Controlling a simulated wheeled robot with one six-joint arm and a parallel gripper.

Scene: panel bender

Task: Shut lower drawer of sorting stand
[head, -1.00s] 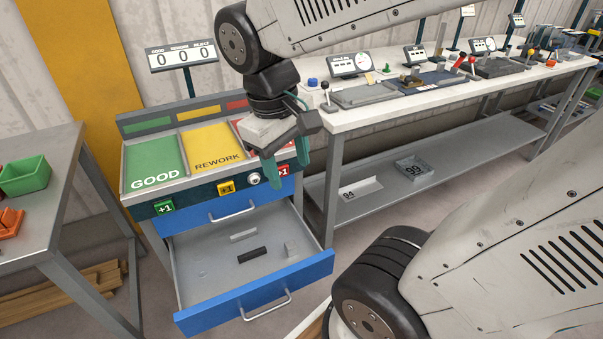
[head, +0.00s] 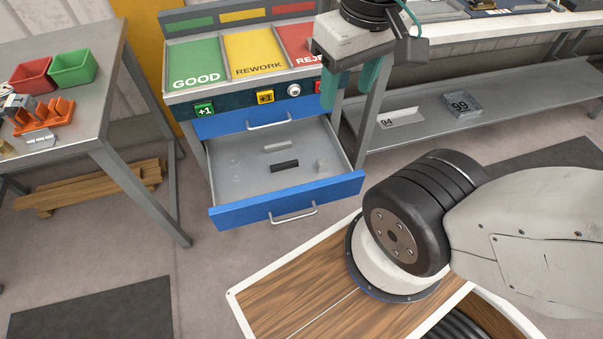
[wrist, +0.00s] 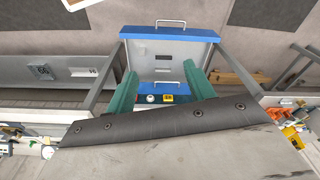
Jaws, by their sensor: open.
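The sorting stand (head: 240,112) has its lower drawer (head: 288,202) pulled well out, with a blue front and a silver handle (head: 293,214). A dark block (head: 285,166) and light grey pieces lie inside it. The upper blue drawer (head: 215,126) is shut. My gripper (head: 350,90) has green fingers pointing down, open and empty, at the stand's right side, above and behind the lower drawer's front. In the wrist view the open lower drawer (wrist: 170,50) shows beyond and between the spread fingers (wrist: 165,90).
A grey table (head: 95,105) with red and green bins stands left. A long bench with a lower shelf (head: 500,105) stands right. Planks (head: 90,188) lie under the left table. Floor in front of the drawer is clear, beside my wooden-topped base.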

